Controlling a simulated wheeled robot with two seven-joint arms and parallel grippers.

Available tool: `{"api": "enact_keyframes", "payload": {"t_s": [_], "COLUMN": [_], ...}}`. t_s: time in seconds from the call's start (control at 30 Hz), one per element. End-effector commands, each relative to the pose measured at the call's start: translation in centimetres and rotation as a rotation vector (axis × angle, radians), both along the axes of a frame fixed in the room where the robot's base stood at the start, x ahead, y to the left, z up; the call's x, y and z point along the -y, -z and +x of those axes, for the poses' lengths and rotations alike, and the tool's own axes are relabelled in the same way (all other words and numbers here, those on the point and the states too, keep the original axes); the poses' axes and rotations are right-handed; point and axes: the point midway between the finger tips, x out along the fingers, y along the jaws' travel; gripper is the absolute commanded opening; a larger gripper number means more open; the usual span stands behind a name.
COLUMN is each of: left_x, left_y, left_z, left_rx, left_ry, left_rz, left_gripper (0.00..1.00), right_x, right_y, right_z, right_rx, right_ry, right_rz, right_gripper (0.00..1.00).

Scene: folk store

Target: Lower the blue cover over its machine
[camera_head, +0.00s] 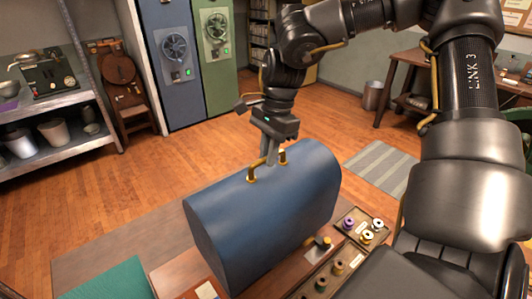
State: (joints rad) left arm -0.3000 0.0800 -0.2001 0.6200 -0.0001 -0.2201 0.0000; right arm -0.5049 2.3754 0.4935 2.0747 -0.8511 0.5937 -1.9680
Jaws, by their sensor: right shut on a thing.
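The blue cover (265,215) is a large rounded hood with a brass handle (267,164) on top, in the middle of the head view. My right gripper (271,158) comes down from above and is shut on the brass handle. The cover hangs or stands over the wooden table (180,270); whether its lower edge touches the table I cannot tell. The machine is mostly hidden behind the cover; a small brass and dark part (322,243), possibly belonging to it, shows at the cover's lower right edge. My left gripper is not in view.
A tray of thread spools (345,262) lies right of the cover. A green mat (110,281) lies at the table's left front. A metal shelf (55,145) with pots stands at left, fan cabinets (175,60) behind. Open wooden floor surrounds the table.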

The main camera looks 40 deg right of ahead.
Motion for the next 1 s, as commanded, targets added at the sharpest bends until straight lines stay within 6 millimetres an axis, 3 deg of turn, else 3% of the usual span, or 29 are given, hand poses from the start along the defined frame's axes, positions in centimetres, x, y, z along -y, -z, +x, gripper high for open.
{"api": "enact_keyframes", "payload": {"t_s": [0.23, 0.6, 0.9, 0.93, 1.0], "left_x": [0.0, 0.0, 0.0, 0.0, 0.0], "left_y": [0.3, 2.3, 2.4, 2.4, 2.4], "left_z": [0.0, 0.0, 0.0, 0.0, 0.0], "left_rx": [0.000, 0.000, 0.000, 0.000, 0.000], "left_ry": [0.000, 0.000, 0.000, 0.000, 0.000], "left_rz": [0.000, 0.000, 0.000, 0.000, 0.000], "left_gripper": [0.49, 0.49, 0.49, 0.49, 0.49], "right_x": [0.0, -0.1, -0.1, -0.1, -0.1], "right_y": [0.2, 2.4, 2.4, 2.4, 2.4], "right_z": [0.1, 0.1, 0.1, 0.1, 0.1], "right_rx": [0.003, 0.003, 0.003, 0.003, 0.003], "right_ry": [0.000, -0.001, -0.001, -0.001, -0.001], "right_rz": [0.001, 0.001, 0.001, 0.001, 0.001], "right_gripper": [0.00, 0.00, 0.00, 0.14, 0.24]}}
